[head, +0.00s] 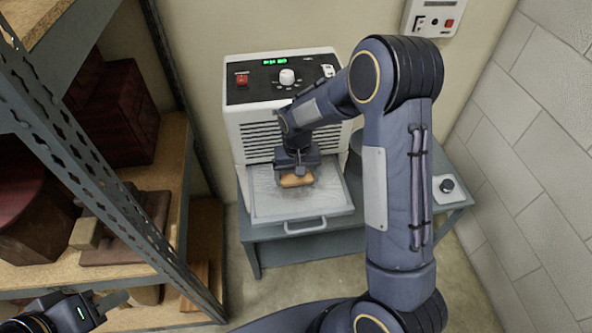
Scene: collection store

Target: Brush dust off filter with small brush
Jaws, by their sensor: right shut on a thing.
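The filter (265,203) is a pale grey, dusty-looking sheet in a pulled-out tray with a front handle, low on the white machine (247,142). My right gripper (296,170) points down over the middle of the filter, shut on the small brush (297,181). Only the brush's tan wooden part shows; its bristles are hidden, so I cannot tell whether they touch the filter. My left gripper (112,302) is at the lower left, away from the filter, by the shelf. Only part of its fingers shows, and its opening is unclear.
The machine stands on a grey table (310,240), with a small white item with a black knob (447,187) at its right. A metal shelf (110,190) with boxes stands close on the left. A block wall (530,150) bounds the right. My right arm hides part of the table.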

